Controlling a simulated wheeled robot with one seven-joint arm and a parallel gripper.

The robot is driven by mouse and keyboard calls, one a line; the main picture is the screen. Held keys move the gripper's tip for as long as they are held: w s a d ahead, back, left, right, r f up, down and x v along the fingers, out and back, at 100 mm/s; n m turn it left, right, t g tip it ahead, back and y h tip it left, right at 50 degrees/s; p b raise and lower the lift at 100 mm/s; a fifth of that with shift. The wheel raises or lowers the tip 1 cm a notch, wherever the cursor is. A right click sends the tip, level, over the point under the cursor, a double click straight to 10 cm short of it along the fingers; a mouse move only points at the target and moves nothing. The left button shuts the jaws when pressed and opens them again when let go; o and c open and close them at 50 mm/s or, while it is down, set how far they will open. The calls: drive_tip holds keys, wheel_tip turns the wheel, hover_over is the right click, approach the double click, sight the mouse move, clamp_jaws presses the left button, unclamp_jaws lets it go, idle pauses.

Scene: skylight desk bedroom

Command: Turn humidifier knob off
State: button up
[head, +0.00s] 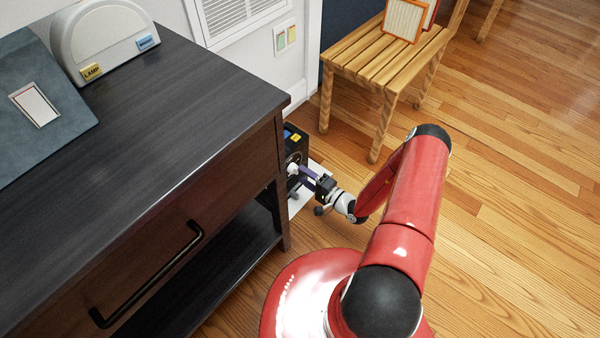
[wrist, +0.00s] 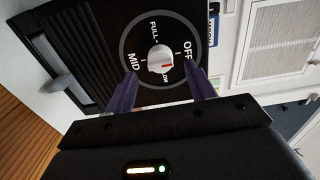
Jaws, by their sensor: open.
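The humidifier (head: 293,140) is a black box on the floor beside the dark dresser, partly hidden behind the dresser's corner. In the wrist view its dark round dial (wrist: 135,48) carries the words OFF, LOW, MID and FULL. The white knob (wrist: 160,58) sits at the dial's centre, and its red mark is at the lower right, towards LOW. My gripper (wrist: 160,70) is open, with one purple finger on each side of the knob's lower part in the picture. I cannot tell whether they touch it. In the head view my gripper (head: 305,174) is at the humidifier's front.
The dark dresser (head: 150,120) stands close on the left, with an open lower shelf (head: 225,255). A slatted wooden bench (head: 385,50) stands behind. A white sheet (head: 315,180) lies on the floor under my gripper. The wooden floor on the right (head: 510,200) is clear.

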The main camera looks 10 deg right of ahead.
drive_tip(key=shift+v, duration=2.35)
